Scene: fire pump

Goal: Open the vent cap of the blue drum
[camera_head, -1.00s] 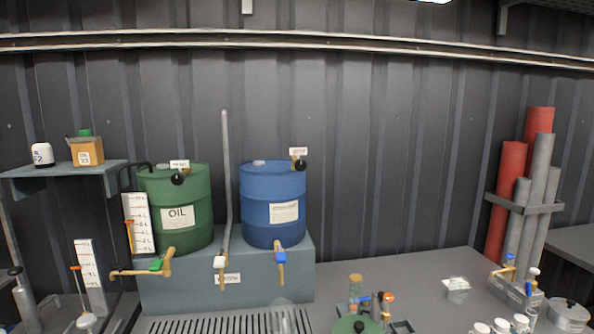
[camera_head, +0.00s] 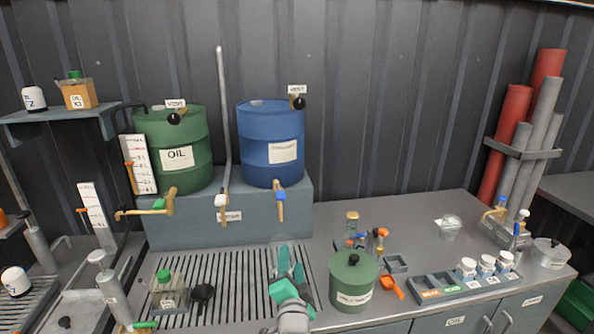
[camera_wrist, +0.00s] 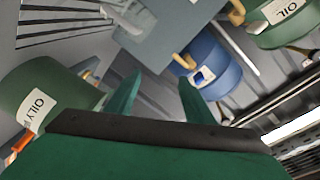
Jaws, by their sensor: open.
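The blue drum (camera_head: 270,145) stands on a grey step at the back, with a white label and a blue-handled tap (camera_head: 280,197) at its front. Its vent cap (camera_head: 299,103) is a black knob at the top right rim, under a small white tag. I cannot tell its exact position. My gripper (camera_head: 288,262) is green, open and empty above the slotted grate, in front of and well below the drum. In the wrist view the blue drum (camera_wrist: 210,68) shows tilted beyond the two open fingers (camera_wrist: 160,95). The vent cap cannot be made out there.
A green OIL drum (camera_head: 180,160) stands left of the blue one, with a thin upright pipe (camera_head: 224,120) between them. A green OILY canister (camera_head: 352,285) stands close right of my gripper. Bottles and a tray (camera_head: 465,284) lie further right.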

